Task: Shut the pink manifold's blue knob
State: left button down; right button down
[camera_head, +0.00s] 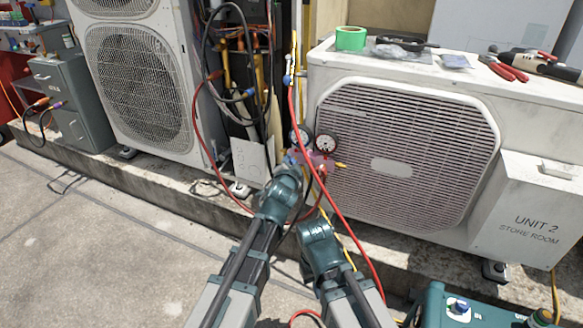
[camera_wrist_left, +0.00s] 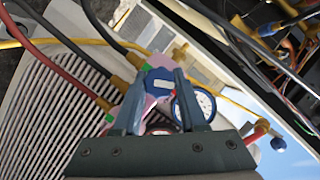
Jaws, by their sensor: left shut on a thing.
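The pink manifold (camera_head: 318,161) hangs in front of the right condenser, with two round gauges (camera_head: 325,143) above it. My left gripper (camera_head: 290,163) is at the manifold's left end. In the left wrist view its two fingers (camera_wrist_left: 160,80) are closed on the blue knob (camera_wrist_left: 158,83), one on each side. Pink manifold body (camera_wrist_left: 131,101) shows beside the fingers, and a gauge (camera_wrist_left: 197,106) lies close to the right finger. My right arm's wrist is below the manifold in the head view; its fingers do not show.
Red, yellow and black hoses run around the manifold; a red hose (camera_head: 345,230) passes close to both arms. The right condenser (camera_head: 335,82) carries green tape (camera_head: 351,38) and red pliers (camera_head: 507,69). A grey cabinet (camera_head: 62,80) stands left. Paving at left is clear.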

pick_arm(q)
jog(key=shift+s+f+m+t+y+b, duration=0.15)
jog(key=shift+m+t+y+b, duration=0.1)
jog(key=shift+m+b, duration=0.3)
jog(key=shift+w+f+m+t+y+b, duration=0.1)
jog(key=shift+m+t+y+b, duration=0.25)
jog(key=shift+m, duration=0.3)
jog(key=shift+r+m+b, duration=0.1)
jog(key=shift+m+b, duration=0.45)
jog(key=shift+m, duration=0.15)
jog(key=shift+t, duration=0.3)
jog(key=shift+c, duration=2.3)
grip_release()
jog(key=shift+r, duration=0.1)
